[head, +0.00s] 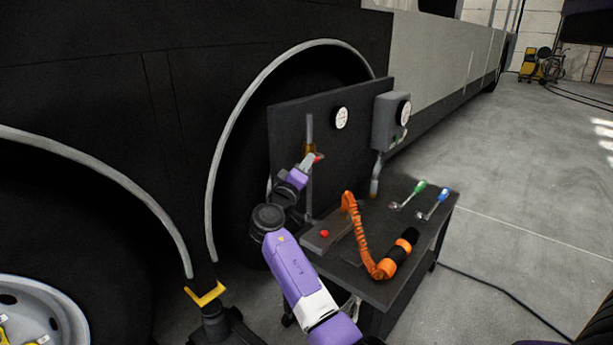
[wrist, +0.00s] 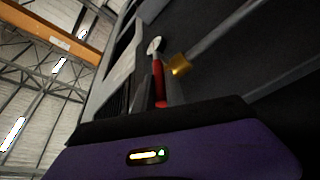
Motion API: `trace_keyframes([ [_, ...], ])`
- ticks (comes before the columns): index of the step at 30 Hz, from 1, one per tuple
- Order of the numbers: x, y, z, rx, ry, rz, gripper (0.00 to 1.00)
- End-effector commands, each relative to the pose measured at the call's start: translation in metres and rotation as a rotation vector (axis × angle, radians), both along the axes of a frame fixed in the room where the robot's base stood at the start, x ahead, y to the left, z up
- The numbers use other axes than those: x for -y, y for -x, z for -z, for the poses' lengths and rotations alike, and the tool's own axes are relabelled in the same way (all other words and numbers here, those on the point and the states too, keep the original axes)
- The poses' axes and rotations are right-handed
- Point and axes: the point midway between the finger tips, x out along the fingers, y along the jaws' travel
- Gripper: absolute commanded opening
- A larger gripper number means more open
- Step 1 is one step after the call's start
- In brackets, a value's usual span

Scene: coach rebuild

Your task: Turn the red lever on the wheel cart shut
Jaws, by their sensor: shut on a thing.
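The red lever (wrist: 158,80) shows in the wrist view, beside a brass valve body (wrist: 180,66) on a grey pipe. In the head view a small red end of the lever (head: 318,158) shows at my gripper's tip, by the brass fitting (head: 309,146) on the upright pipe. My gripper (head: 308,161) is shut on the red lever, at the panel of the wheel cart (head: 385,290). The fingers hide part of the lever, and its exact angle to the pipe is hard to tell.
A grey box with a gauge (head: 388,122) stands right of the panel. The coach wheel arch (head: 225,130) is close on the left. Floor at right is clear except a cable.

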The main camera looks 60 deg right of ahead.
Motion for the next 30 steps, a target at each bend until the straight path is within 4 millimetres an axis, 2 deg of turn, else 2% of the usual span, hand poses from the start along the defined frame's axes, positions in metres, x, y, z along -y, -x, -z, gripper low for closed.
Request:
trace_keyframes([
  [1,0.0002,0.0002,0.0081,-0.004,0.01,0.0,0.0],
  [24,0.0003,0.0004,0.0067,-0.018,0.058,0.0,0.0],
  [25,0.0003,0.0004,0.0068,-0.018,0.058,0.0,0.21],
  [27,0.0003,0.0004,0.0066,-0.018,0.058,0.0,0.35],
  [30,0.0003,0.0003,0.0061,-0.017,0.058,0.001,0.37],
])
